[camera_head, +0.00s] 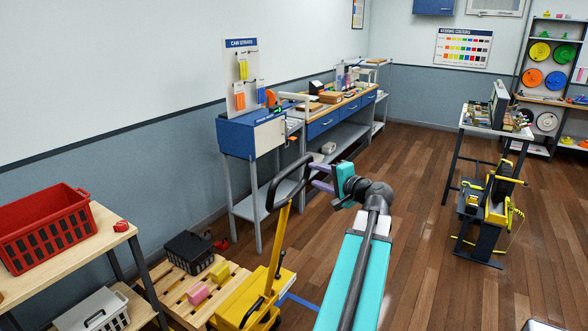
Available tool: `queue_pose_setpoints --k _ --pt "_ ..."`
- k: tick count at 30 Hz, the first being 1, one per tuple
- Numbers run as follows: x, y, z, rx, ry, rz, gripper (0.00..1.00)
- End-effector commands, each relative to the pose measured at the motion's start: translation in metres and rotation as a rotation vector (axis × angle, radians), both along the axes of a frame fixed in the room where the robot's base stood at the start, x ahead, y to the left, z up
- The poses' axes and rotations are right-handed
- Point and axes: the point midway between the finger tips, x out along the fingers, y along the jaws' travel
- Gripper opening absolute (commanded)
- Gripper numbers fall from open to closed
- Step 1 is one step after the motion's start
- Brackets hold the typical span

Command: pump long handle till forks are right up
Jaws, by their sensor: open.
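A yellow pallet jack (236,296) stands in the lower middle, at the end of a wooden pallet (160,284). Its long yellow handle (277,243) rises, leaning slightly right, to a black loop grip (273,185). The forks are not visible; the pallet covers where they would lie, so their height cannot be told. My gripper (312,178), teal with purple fingers, is open and points left at the right side of the loop grip. The fingertips appear very close to the loop; whether they touch it cannot be told.
A shelf with a red basket (45,232) stands left. A blue cabinet (237,137) stands behind the handle.

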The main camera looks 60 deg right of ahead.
Motion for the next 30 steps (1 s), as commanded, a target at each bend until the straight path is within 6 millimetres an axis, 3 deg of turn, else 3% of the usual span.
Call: queue_pose_setpoints --k 11,30 --pt "0.008 -0.008 -0.001 0.0 0.002 -0.003 0.4" --pt "0.086 -0.043 -0.016 0.002 0.001 -0.004 0.4"
